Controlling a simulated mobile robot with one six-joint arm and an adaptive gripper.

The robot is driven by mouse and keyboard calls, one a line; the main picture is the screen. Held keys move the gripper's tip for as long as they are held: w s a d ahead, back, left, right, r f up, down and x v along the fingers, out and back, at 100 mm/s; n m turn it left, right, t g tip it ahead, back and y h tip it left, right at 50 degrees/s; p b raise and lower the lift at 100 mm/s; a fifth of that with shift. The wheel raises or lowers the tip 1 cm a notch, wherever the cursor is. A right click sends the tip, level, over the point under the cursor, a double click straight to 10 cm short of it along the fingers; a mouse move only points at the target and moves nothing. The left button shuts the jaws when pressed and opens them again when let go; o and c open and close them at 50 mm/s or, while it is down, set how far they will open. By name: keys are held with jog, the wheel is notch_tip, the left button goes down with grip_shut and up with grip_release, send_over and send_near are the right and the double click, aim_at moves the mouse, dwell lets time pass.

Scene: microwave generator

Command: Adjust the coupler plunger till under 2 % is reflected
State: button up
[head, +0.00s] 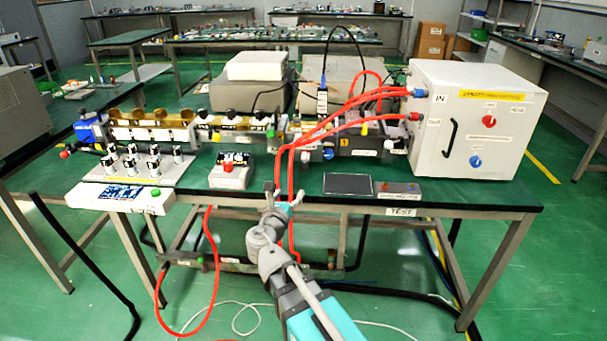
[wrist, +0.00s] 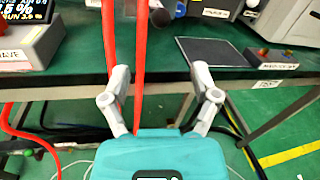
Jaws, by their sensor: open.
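My gripper (head: 283,190) is open and empty at the front edge of the bench, below the waveguide line. In the wrist view its two fingers (wrist: 160,74) stand apart, with a red hose showing between them. The waveguide line (head: 230,128) runs along the bench, with gold, white and yellow sections. I cannot tell which part on it is the coupler plunger. A small meter box (head: 229,178) with a lit display and a red button stands left of my gripper. Its display (wrist: 25,10) is cut off in the wrist view, and its percent figure cannot be read in full.
Red hoses (head: 340,110) run from the white cabinet (head: 468,130) across the line and down past my gripper. A dark flat pad (head: 348,184) and a small box with buttons (head: 398,192) lie right of it. A panel with several knobs (head: 130,172) is at the left.

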aim_at(302, 171)
jog(key=shift+w, duration=0.15)
jog(key=x, duration=1.3)
jog(key=shift+w+d, duration=0.15)
jog(key=shift+w, duration=0.1)
